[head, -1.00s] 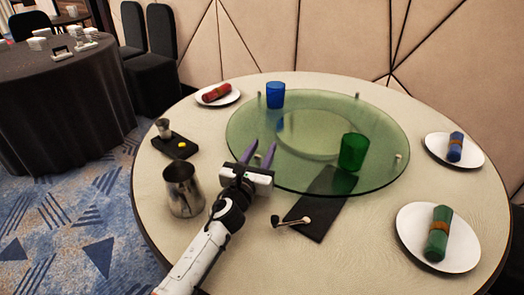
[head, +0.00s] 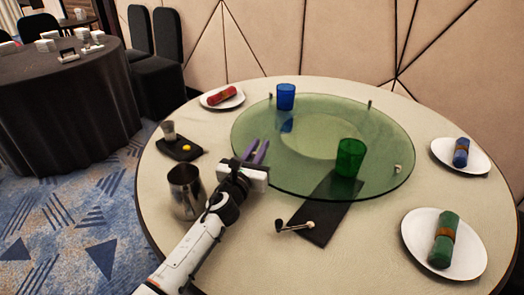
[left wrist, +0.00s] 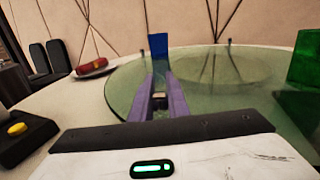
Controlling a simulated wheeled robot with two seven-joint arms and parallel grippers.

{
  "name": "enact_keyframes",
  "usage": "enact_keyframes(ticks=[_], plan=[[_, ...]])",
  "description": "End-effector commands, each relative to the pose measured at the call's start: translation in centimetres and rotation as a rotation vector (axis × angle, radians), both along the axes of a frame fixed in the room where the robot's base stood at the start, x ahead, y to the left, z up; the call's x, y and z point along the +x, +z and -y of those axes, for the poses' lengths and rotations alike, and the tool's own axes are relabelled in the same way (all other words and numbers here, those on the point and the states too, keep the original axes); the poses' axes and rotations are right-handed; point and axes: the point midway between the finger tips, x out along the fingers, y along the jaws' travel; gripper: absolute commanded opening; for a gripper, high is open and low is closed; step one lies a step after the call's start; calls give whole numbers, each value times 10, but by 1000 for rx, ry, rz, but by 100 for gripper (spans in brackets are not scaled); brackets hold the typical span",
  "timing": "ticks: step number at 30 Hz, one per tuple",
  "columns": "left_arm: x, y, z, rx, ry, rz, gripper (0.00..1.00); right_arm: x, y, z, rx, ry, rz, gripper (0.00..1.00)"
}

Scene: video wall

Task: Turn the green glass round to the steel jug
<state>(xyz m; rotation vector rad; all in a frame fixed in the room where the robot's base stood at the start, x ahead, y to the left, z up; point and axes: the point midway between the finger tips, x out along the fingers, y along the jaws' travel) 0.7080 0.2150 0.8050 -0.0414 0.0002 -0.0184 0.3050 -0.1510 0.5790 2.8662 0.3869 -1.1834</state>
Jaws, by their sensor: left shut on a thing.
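The green glass (head: 350,157) stands upright on the clear green glass turntable (head: 300,180), at its right front; part of it shows in the left wrist view (left wrist: 304,60). The steel jug (head: 187,192) stands on the table, left of the turntable and beside my left arm. My left gripper (head: 256,150) is at the turntable's left front rim, its purple fingers shut on a small knob. The knob (left wrist: 159,98) shows between the fingers in the left wrist view. My right gripper is not in view.
A blue glass (head: 286,97) stands at the turntable's back left. A black mat (head: 325,210) lies partly under the turntable, with a small metal-and-black piece (head: 295,226) near it. A black tray (head: 180,150) with a small cup lies left. Plates with rolled napkins line the table's edge.

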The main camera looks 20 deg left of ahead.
Motion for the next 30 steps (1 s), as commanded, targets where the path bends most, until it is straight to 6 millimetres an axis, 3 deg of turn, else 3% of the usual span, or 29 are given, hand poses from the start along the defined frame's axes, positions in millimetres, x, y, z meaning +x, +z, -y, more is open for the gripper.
enact_keyframes(ticks=[2,3,6,17,30], plan=[[0,0,4,-4,-7,0,0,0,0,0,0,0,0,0],[0,0,4,-4,-8,0,20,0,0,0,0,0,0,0],[0,0,4,-4,-7,0,33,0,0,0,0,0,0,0],[-7,0,2,-1,-5,-1,33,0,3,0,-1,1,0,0],[-85,0,2,-2,-7,-1,33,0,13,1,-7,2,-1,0]])
